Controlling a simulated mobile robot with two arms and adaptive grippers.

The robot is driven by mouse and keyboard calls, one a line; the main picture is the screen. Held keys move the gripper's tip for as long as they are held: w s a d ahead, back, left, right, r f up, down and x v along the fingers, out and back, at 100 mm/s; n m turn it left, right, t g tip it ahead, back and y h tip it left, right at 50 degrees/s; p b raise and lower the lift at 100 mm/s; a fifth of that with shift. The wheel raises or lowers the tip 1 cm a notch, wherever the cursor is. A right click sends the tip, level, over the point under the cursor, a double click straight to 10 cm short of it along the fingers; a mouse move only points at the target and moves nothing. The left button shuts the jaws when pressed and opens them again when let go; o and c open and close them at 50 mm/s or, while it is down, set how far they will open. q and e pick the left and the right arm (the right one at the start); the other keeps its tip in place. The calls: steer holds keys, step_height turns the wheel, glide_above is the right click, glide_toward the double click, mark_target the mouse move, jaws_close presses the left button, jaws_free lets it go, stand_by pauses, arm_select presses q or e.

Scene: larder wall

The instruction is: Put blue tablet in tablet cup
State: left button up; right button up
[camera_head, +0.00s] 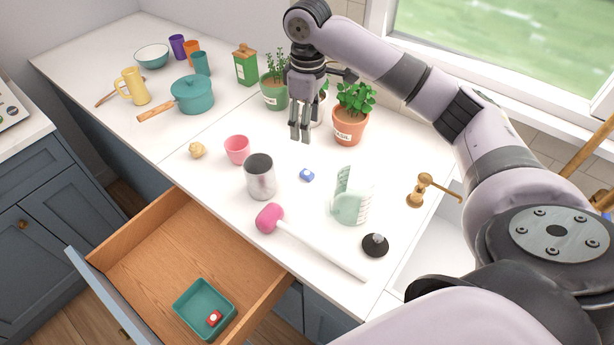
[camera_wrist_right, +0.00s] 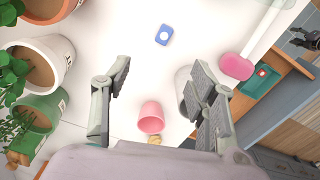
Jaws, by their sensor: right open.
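The blue tablet (camera_head: 307,175), with a pale spot on top, lies on the white counter; it also shows near the top of the right wrist view (camera_wrist_right: 164,35). My right gripper (camera_head: 300,138) is open and empty above the counter, behind the tablet in the head view. Its fingers frame bare counter and a pink cup in the right wrist view (camera_wrist_right: 160,80). The pink cup (camera_head: 237,149) and a grey metal cup (camera_head: 260,178) stand left of the tablet. I cannot tell which vessel is the tablet cup.
An open drawer (camera_head: 160,245) holds a teal tray (camera_head: 179,309) with a red tablet (camera_head: 214,318). Potted plants (camera_head: 351,120) stand by my gripper.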

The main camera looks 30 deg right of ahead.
steer(key=r+n, duration=0.1)
steer(key=n, duration=1.4)
glide_above(309, 171)
steer(key=f, duration=0.7)
steer(key=f+p, duration=0.1)
steer(key=f, duration=0.2)
steer(key=shift+w+d+f, duration=0.2)
steer(key=shift+d+f, duration=0.15)
steer(key=f, duration=0.1)
steer(key=f+p, duration=0.1)
steer(key=f, duration=0.1)
steer(key=f+p, duration=0.1)
steer(key=shift+s+a+f, duration=0.2)
steer(key=shift+a+f, duration=0.05)
steer(key=shift+f, duration=0.55)
steer(key=c, duration=1)
steer(key=shift+r, duration=0.1)
